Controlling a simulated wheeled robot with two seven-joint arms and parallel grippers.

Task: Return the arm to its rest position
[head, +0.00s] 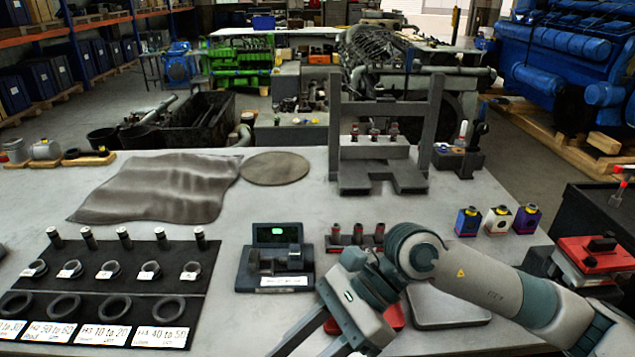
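My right arm (470,278) comes in from the right and reaches over the front of the table. Its gripper (308,342) points down and to the left at the lower edge of the head view. The two dark fingers stand apart with bare table showing between them, so it looks open and empty. The ends of the fingers run to the picture's lower edge. My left arm and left gripper are not in view.
A black digital gauge (275,262) stands just behind the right gripper. A black board (120,285) with pins and rings lies left. A red item (393,318) and a grey tray (448,305) are partly hidden by my arm. A grey press frame (383,140) stands behind.

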